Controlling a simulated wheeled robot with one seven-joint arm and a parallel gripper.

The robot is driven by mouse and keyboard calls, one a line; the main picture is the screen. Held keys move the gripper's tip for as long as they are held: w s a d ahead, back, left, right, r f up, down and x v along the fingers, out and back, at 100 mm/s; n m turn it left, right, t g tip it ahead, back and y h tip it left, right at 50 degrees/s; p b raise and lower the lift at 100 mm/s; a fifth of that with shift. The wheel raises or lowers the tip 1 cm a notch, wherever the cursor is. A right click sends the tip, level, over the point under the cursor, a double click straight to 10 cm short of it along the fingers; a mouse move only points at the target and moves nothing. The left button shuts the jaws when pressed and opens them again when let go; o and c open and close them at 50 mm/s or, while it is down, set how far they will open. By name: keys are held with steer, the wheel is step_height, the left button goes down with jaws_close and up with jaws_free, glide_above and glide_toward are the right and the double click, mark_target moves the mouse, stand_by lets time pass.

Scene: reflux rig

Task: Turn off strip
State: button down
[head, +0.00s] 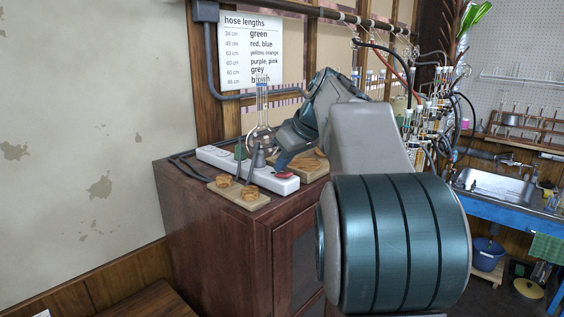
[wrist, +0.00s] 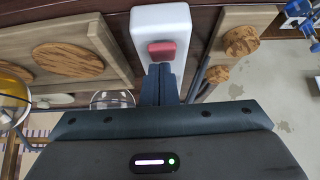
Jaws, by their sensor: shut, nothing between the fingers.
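The white power strip (head: 222,160) lies on top of the dark wooden cabinet, running from back left to front right. Its red switch (head: 284,175) is at the near right end. In the wrist view the strip's white end (wrist: 160,20) is at top centre, with the red switch (wrist: 162,50) facing me. My gripper (wrist: 160,70) is shut and empty, its fingertips right at the lower edge of the switch; I cannot tell whether they touch it. In the head view my gripper (head: 281,163) is beside the switch end, partly hidden by my arm.
A small board with cork rings (head: 237,190) lies in front of the strip. A round glass flask (head: 261,138) stands behind it, close to my gripper. A wooden board with cork discs (wrist: 67,60) is left in the wrist view. Crowded glassware and hoses (head: 430,120) stand right.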

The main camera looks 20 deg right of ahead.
mark_target(283, 172)
steer(key=shift+s+d+f+b, duration=0.15)
steer(key=shift+s+f, duration=0.05)
steer(key=shift+f, duration=0.25)
steer(key=shift+s+d+f+b, duration=0.15)
steer(key=shift+s+f, duration=0.05)
steer(key=shift+f, duration=0.2)
steer(key=r+p, duration=0.1)
steer(key=r, duration=0.1)
steer(key=w+r+p, duration=0.1)
steer(key=r, duration=0.1)
steer(key=r+p, duration=0.2)
steer(key=shift+w+a+r, duration=0.1)
steer(key=shift+w+a, duration=0.1)
steer(key=shift+a, duration=0.05)
steer(key=w+a+r+v, duration=0.1)
steer(key=v, duration=0.8)
steer(key=s+a+f+m+h+b, duration=0.1)
steer(key=s+a+f, duration=0.2)
steer(key=s+f, duration=0.4)
steer(key=s+a+f+m+g+h, duration=0.1)
steer(key=s+a+f, duration=0.3)
steer(key=s+f, duration=0.4)
steer(key=s+a+f+m+g+h+b, duration=0.1)
steer(key=s+a+f+m, duration=0.2)
steer(key=s+f, duration=0.5)
step_height(283, 172, down, 10)
steer(key=shift+s+a+f+b, duration=0.15)
steer(key=shift+s+a+b, duration=0.15)
steer(key=shift+a, duration=0.25)
